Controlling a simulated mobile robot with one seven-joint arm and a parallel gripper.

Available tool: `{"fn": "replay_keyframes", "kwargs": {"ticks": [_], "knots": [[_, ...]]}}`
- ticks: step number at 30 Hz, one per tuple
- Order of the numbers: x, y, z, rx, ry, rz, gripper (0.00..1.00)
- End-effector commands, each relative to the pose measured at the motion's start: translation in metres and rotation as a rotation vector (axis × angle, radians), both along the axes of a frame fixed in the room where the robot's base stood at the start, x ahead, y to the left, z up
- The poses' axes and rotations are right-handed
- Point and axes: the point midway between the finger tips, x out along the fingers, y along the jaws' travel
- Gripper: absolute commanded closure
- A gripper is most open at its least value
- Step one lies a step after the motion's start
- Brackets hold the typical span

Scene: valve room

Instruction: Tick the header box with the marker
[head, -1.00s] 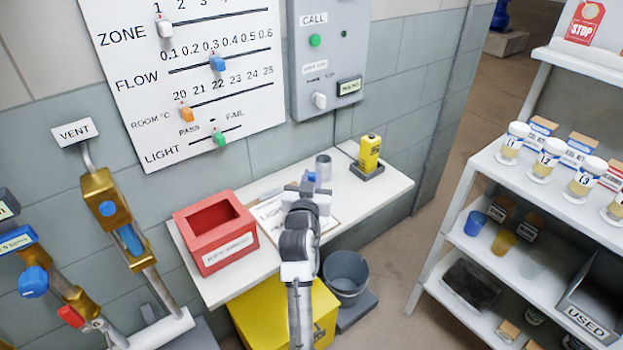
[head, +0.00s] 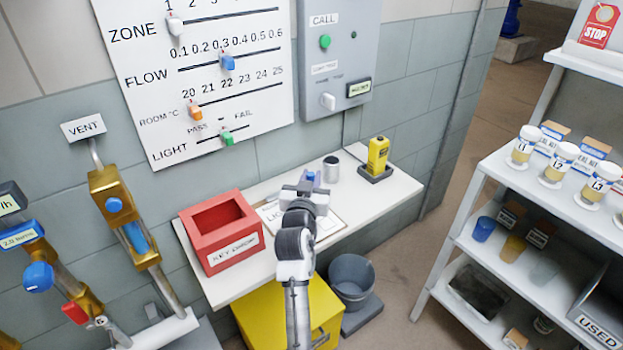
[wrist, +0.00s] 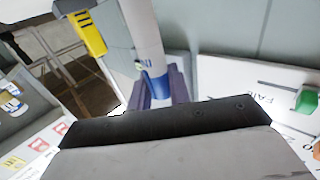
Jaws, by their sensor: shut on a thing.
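The marker (wrist: 148,45) shows in the wrist view as a pale barrel with a blue end at my gripper's fingers. My gripper (wrist: 160,90) is shut on it. In the head view my gripper (head: 308,187) is over the table, above a clipboard with a white sheet (head: 328,221), and a bit of blue shows at its fingers. My arm and gripper cover much of the sheet. Some large printed letters show to the left of the gripper. I cannot make out the header box. I cannot tell whether the marker touches the paper.
A red open box (head: 222,240) stands left of the sheet. A grey metal cup (head: 331,168) and a yellow device (head: 378,155) on a dark base stand behind and right. The slider board (head: 200,80) and call panel (head: 340,60) are on the wall behind. Shelves (head: 520,205) stand right.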

Motion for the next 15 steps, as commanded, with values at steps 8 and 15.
{"fn": "replay_keyframes", "kwargs": {"ticks": [8, 15], "knots": [[-0.001, -0.011, -0.003, -0.002, 0.007, -0.005, 1.0], [-0.001, -0.016, -0.003, -0.003, 0.007, -0.006, 1.0]]}}
